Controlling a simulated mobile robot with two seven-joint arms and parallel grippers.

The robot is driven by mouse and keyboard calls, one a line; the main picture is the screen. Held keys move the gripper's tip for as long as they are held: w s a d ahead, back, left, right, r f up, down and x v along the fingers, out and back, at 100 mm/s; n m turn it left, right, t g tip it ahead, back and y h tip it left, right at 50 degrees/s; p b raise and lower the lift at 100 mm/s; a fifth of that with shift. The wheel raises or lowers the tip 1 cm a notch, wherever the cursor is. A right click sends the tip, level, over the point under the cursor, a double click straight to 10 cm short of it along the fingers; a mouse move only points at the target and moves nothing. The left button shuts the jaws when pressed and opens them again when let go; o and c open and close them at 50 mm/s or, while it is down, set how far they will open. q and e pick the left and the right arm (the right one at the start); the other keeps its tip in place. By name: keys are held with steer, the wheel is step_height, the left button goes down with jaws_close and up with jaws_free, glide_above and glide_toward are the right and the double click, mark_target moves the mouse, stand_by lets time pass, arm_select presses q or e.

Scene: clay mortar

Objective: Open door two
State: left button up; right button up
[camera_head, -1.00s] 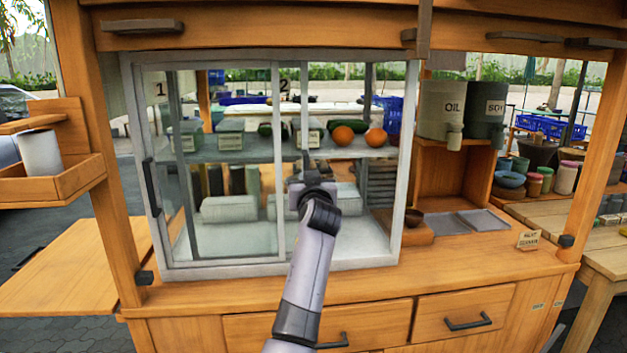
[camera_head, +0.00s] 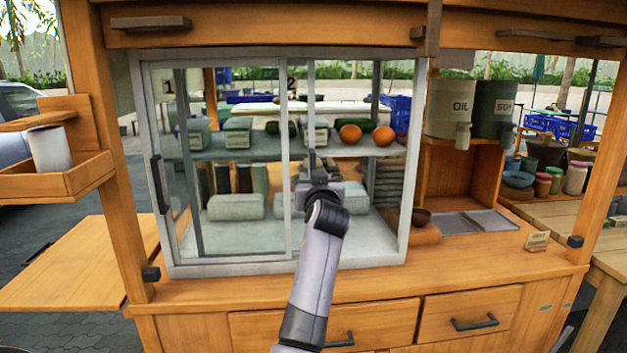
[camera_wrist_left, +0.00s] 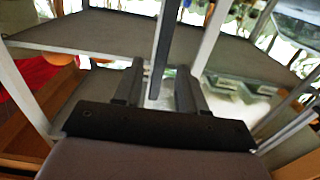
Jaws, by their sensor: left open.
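A glass-fronted cabinet stands on the wooden cart. Its left pane carries the label 1 (camera_head: 169,87), and the label 2 (camera_head: 291,85) is near the middle. My left gripper (camera_head: 317,180) is in front of the bar's lower part. In the left wrist view, the open fingers (camera_wrist_left: 158,88) stand on either side of the dark bar (camera_wrist_left: 163,45), with a gap to each finger. I cannot tell whether they touch it. My right gripper is not in view.
Door one has a dark handle (camera_head: 159,184) at its left edge. Oranges (camera_head: 383,136) and boxes sit on the cabinet's shelf. The oil container (camera_head: 449,107) stands to the right. A wooden side tray (camera_head: 60,180) juts out at left. Drawers (camera_head: 470,312) lie below.

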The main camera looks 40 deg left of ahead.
arm_select(q)
steer(key=b+v, duration=0.1)
steer(key=v, duration=0.5)
stand_by(0.6)
steer(key=s+d+f+m+t+h, duration=0.15)
steer(key=d+f+m+h, duration=0.4)
steer(key=f, duration=0.65)
steer(key=s+d+f+m+t+h, duration=0.1)
steer(key=s+d+f+m+h, duration=0.25)
steer(key=d+f, duration=0.6)
steer(key=s+d+f+m+g+h, duration=0.1)
steer(key=s+d+f+h, duration=0.1)
steer(key=s+f, duration=0.4)
steer(key=s+d+f+m+g+h+p, duration=0.1)
steer(key=s+d+f+h, duration=0.1)
steer(key=s+d+f, duration=0.3)
steer(key=s+d+f+m+g+h, duration=0.1)
steer(key=s+d+f+h, duration=0.2)
steer(key=s+f, duration=0.4)
steer(key=s, duration=0.3)
steer(key=shift+d+f+g, duration=0.3)
steer(key=shift+d+g, duration=0.05)
steer(key=shift+a, duration=0.15)
